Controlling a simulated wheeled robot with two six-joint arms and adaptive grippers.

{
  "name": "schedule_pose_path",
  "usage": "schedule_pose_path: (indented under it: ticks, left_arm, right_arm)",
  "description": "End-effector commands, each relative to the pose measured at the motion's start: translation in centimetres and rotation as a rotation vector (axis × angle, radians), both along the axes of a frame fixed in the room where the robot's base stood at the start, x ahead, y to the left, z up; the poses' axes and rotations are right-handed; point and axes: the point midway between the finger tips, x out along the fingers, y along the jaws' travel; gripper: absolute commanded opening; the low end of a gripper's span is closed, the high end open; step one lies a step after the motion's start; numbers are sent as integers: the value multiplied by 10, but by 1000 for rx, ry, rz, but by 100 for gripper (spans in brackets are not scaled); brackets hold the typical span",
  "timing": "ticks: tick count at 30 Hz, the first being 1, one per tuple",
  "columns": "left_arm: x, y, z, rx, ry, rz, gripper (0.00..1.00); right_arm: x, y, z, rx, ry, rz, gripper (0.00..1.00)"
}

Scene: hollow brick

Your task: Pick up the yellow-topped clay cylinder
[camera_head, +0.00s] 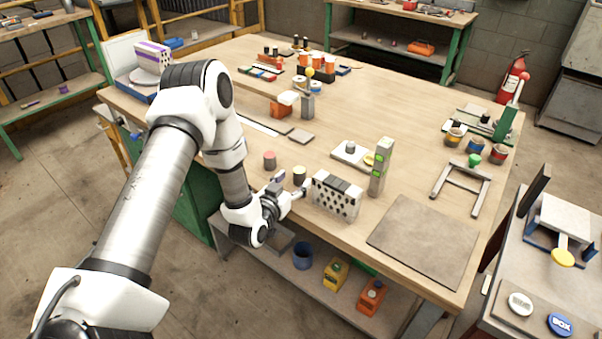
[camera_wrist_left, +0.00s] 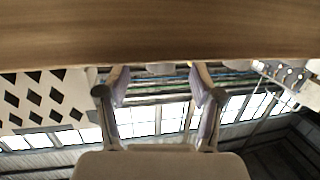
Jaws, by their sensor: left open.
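The yellow-topped clay cylinder (camera_head: 299,175) is a short dark cylinder with a pale yellow top. It stands upright near the table's front edge, just left of the hollow brick (camera_head: 336,195). My left gripper (camera_head: 292,184) is open and low at the table edge, with its fingers close in front of the cylinder. I cannot tell whether they touch it. In the left wrist view the two fingers (camera_wrist_left: 161,88) are spread, with nothing clearly held between them. The brick's diamond holes show at the left there; the cylinder cannot be made out. My right gripper is not in view.
A red-topped cylinder (camera_head: 269,160) stands behind and left of the gripper. A grey post with green marks (camera_head: 380,168) stands right of the brick. A flat grey slab (camera_head: 424,240) lies at the right front. The table's middle is mostly clear.

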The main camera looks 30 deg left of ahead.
Motion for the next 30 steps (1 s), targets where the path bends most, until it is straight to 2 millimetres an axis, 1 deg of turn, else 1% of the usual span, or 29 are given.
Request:
schedule_pose_path:
  ticks: [3, 6, 9, 14, 15, 17, 18, 19, 20, 30]
  left_arm:
    - [22, 5, 3, 2, -2, 0, 66]
    - [37, 7, -2, 2, 0, -1, 66]
    - [42, 7, -4, 0, 2, 0, 66]
    - [42, 7, -4, 0, 2, 0, 66]
    - [42, 7, -4, 0, 2, 0, 52]
    - [42, 7, -4, 0, 2, 0, 31]
    - [42, 7, -4, 0, 2, 0, 17]
    - [42, 7, -4, 0, 2, 0, 6]
    - [42, 7, -4, 0, 3, 0, 0]
    - [41, 7, -3, -1, 4, 0, 0]
  right_arm:
    - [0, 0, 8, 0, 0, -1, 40]
    - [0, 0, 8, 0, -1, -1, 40]
    - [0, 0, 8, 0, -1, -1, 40]
    - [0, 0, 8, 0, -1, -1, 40]
    - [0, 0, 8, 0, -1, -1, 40]
    - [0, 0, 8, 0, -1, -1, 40]
    - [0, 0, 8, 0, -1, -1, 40]
    - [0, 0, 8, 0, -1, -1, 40]
    - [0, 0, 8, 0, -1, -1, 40]
    - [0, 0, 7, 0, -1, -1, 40]
